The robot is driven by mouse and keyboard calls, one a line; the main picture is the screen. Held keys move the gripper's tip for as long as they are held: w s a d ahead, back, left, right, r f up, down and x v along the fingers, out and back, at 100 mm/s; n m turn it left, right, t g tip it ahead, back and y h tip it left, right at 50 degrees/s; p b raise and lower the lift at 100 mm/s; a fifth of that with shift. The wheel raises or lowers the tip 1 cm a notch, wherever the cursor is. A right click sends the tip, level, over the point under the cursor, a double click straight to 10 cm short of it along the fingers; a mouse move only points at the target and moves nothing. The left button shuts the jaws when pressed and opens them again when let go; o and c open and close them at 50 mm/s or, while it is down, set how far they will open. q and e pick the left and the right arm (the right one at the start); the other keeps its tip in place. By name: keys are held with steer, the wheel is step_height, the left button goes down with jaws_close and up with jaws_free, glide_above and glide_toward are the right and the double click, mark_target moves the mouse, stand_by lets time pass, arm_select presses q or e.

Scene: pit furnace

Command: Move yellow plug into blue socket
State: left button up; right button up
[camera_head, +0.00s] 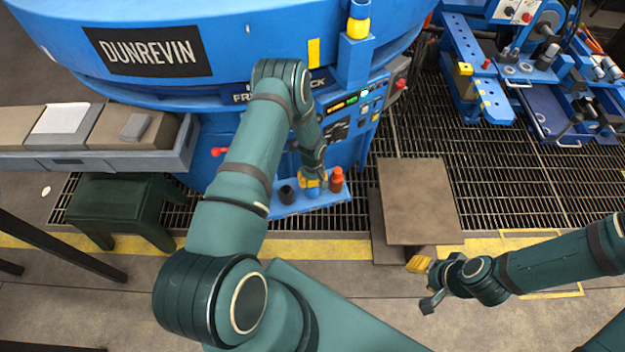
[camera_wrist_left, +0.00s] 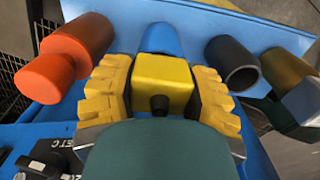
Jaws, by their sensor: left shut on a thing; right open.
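My left gripper (camera_head: 312,181) is at the small blue shelf on the front of the blue furnace. In the left wrist view its yellow fingers (camera_wrist_left: 162,92) are shut on the yellow plug (camera_wrist_left: 163,78), one on each side. The blue socket (camera_wrist_left: 162,38) shows just beyond the plug, roughly in line with it. The plug hides part of the socket, so I cannot tell whether the plug is inside it or only against it. In the head view the gripper mostly hides the plug. My right gripper (camera_head: 424,285) is open and empty at the lower right.
An orange plug piece (camera_head: 336,180) and a dark socket (camera_head: 287,194) stand close on either side of my left gripper on the blue shelf (camera_head: 300,206). A brown box-like platform (camera_head: 416,200) stands to the right. Dark grating covers floor around the furnace.

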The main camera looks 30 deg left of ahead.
arm_select(q)
steer(key=shift+f, duration=0.25)
steer(key=o, duration=0.9)
steer(key=shift+r, duration=0.3)
steer(key=shift+r+p, duration=1.7)
steer(key=shift+r, duration=1.05)
steer(key=shift+r+p, duration=0.7)
steer(key=shift+r, duration=0.5)
steer(key=shift+r+p, duration=0.75)
steer(key=shift+r, duration=0.55)
